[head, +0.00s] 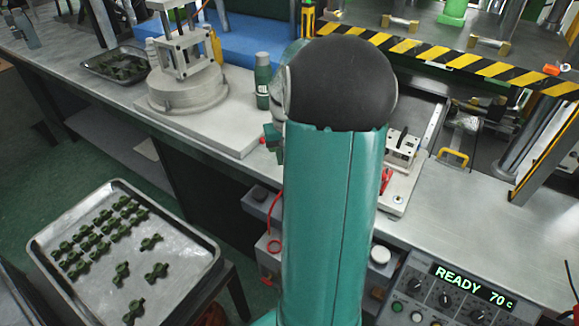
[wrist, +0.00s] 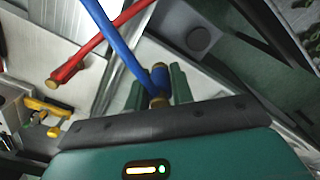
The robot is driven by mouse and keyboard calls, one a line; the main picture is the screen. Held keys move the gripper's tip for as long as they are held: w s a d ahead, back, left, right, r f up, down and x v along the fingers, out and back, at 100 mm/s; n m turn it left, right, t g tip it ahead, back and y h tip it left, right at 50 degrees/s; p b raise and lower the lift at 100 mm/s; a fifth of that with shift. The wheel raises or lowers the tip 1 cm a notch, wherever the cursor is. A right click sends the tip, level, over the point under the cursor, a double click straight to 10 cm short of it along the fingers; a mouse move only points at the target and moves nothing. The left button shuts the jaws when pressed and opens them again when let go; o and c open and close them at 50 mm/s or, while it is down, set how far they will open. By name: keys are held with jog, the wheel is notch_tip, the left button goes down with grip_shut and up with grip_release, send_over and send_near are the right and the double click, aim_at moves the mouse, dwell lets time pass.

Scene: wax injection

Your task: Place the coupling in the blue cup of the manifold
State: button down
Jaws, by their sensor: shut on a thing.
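My gripper (wrist: 158,90) shows in the wrist view with its two green fingers on either side of a short blue piece, the coupling (wrist: 160,76), which has a brass end. The jaws are shut on it. A long blue hose or rod (wrist: 115,35) runs from the top of the wrist view down to this piece. In the head view my own arm fills the middle and hides most of the gripper and the coupling. I cannot make out the manifold's blue cup in either view.
A red hose (wrist: 95,45) with a brass end crosses the wrist view. In the head view, a tray of green parts (head: 205,238) stands at lower left, a green bottle (head: 262,80) on the bench, a press with striped edge (head: 470,63) behind, and a control panel (head: 440,295) at lower right.

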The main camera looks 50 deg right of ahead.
jog(key=d+f, duration=0.1)
jog(key=w+d+f, duration=0.1)
jog(key=f, duration=0.1)
jog(key=w+d+f, duration=0.1)
jog(key=f, duration=0.1)
jog(key=shift+w+d+f, duration=0.1)
jog(key=shift+d, duration=0.05)
jog(key=shift+d+f, duration=0.15)
jog(key=shift+f, duration=1.5)
jog(key=shift+f, duration=0.1)
jog(key=c, duration=1.2)
grip_release()
notch_tip(320, 180, up, 12)
